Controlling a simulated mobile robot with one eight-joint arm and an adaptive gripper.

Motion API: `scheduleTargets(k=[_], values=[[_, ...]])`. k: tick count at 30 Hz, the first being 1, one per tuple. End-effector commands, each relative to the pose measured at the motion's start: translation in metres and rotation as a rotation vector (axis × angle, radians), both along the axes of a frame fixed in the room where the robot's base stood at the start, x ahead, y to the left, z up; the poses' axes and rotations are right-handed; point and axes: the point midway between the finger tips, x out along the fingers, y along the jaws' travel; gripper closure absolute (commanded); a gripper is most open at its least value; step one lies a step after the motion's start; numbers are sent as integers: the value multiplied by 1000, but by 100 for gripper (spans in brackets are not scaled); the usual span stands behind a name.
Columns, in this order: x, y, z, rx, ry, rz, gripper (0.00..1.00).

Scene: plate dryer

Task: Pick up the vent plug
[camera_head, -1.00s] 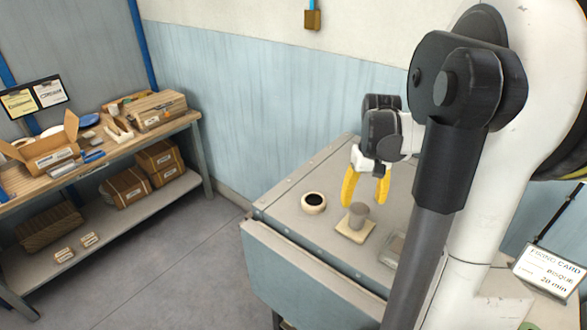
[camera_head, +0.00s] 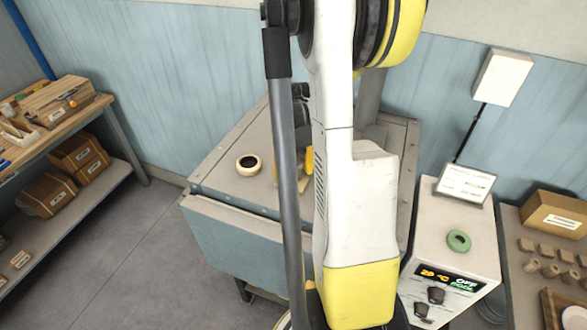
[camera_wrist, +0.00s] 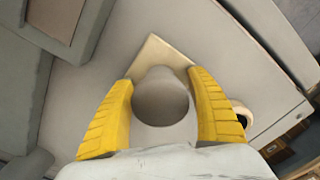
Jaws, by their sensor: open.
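The vent plug (camera_wrist: 160,97) is a grey, rounded, tapered piece on a flat cream tile (camera_wrist: 155,48) in the wrist view. My gripper (camera_wrist: 163,100) is open, with one yellow finger on each side of the plug. Gaps show between the plug and both fingers, and the plug is not held. In the head view my arm hides the plug and most of my gripper; only a bit of a yellow finger shows (camera_head: 308,160).
The grey dryer top (camera_head: 225,187) carries a cream ring with a dark opening (camera_head: 248,165), left of my arm. A control box (camera_head: 455,225) with a green ring (camera_head: 458,241) stands at right. A shelf with boxes (camera_head: 75,160) is at left.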

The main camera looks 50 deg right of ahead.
Motion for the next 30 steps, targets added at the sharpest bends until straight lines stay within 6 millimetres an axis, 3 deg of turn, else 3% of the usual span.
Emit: scheduleTargets(k=[7,13,14,23,30], values=[[0,0,-2,0,0,0,34],[0,0,-2,0,0,0,94],[0,0,-2,0,0,0,98],[0,0,0,0,0,0,99],[0,0,22,0,0,0,99]])
